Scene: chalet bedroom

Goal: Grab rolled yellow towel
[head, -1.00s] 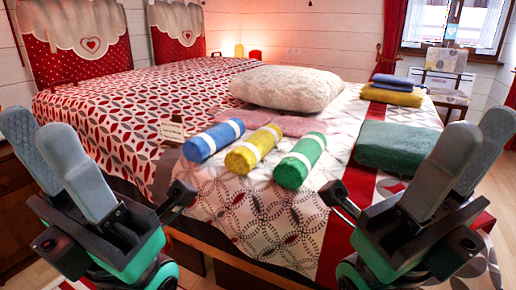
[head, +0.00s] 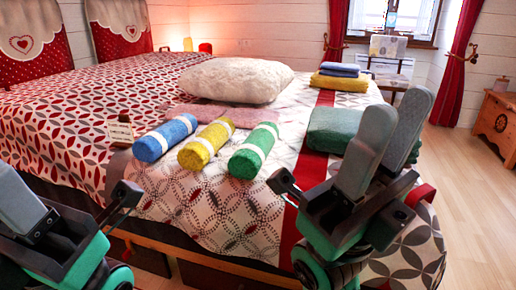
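The rolled yellow towel (head: 206,146) lies on the near part of the bed with a white band around it. It sits between a rolled blue towel (head: 165,138) on its left and a rolled green towel (head: 253,151) on its right. My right gripper (head: 396,117) is raised at the right, its two grey fingers apart and empty, well away from the yellow towel. My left gripper (head: 18,203) is at the lower left edge, partly cut off. Only part of its fingers shows, so I cannot tell its opening.
A white pillow (head: 236,80) lies behind the rolls. A folded green towel (head: 338,131) and a stack of folded blue (head: 340,69) and yellow (head: 341,82) towels lie to the right. A small sign (head: 120,131) stands left of the rolls. Free wooden floor (head: 472,190) is at the right.

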